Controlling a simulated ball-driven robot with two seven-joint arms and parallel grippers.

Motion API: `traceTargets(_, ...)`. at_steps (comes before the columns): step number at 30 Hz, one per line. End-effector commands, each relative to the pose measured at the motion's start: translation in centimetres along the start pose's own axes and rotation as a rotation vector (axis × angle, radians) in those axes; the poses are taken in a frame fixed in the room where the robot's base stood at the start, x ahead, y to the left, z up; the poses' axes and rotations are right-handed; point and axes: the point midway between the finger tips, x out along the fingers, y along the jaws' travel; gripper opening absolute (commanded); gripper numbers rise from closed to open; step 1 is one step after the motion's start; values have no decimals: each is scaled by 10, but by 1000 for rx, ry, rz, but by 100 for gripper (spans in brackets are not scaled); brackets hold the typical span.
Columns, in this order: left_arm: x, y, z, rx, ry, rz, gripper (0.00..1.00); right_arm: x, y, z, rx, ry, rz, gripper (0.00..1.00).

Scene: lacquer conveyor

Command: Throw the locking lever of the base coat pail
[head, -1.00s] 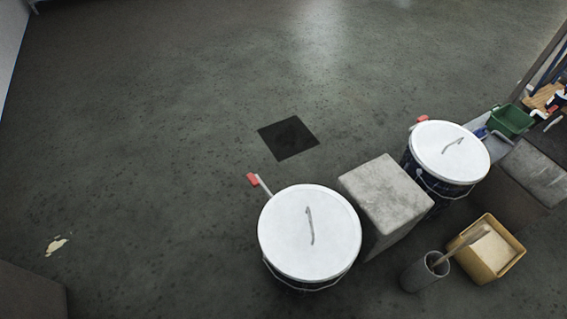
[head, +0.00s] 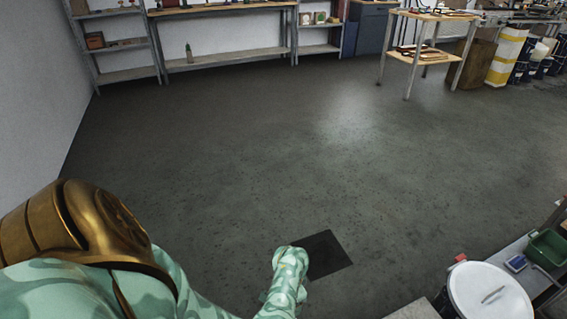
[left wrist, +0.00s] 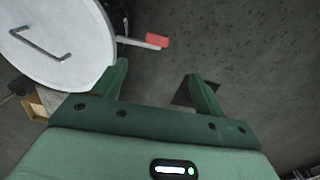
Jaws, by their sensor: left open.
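In the left wrist view, a pail with a white lid (left wrist: 55,38) and a grey wire handle is at the upper left. Its pale lever with a red tip (left wrist: 157,41) sticks out to the right. My left gripper (left wrist: 160,82) is open and empty, its green fingers apart below the lever and not touching it. In the head view, my mint-green left arm reaches in from the left; its fingers cannot be made out. A white-lidded pail (head: 489,293) with a red-tipped lever (head: 460,258) stands at the lower right. No label shows which pail is base coat. My right gripper is out of view.
A green bin (head: 547,249) and a small blue item (head: 516,263) are beside the right pail. A black floor square (head: 328,255) is by my left arm. A grey block edge (head: 415,311) shows at the bottom. The middle floor is clear; shelves (head: 228,62) line the back.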

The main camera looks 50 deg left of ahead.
Motion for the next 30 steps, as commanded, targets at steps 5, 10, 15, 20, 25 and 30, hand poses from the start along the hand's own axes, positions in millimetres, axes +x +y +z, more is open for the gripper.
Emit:
traceTargets(5, 27, 5, -2, 1, -2, 17, 72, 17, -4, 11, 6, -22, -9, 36)
traceTargets(10, 73, 6, 0, -1, -8, 17, 72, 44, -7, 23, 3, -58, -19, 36)
traceTargets(15, 117, 6, 0, -2, -7, 16, 72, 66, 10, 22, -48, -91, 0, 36)
traceTargets(20, 146, 6, -1, -2, -4, 14, 72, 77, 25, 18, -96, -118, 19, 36)
traceTargets(25, 161, 6, -2, -1, 0, 13, 72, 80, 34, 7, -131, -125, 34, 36)
traceTargets(30, 163, 5, -4, -1, 5, 12, 72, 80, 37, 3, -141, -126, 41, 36)
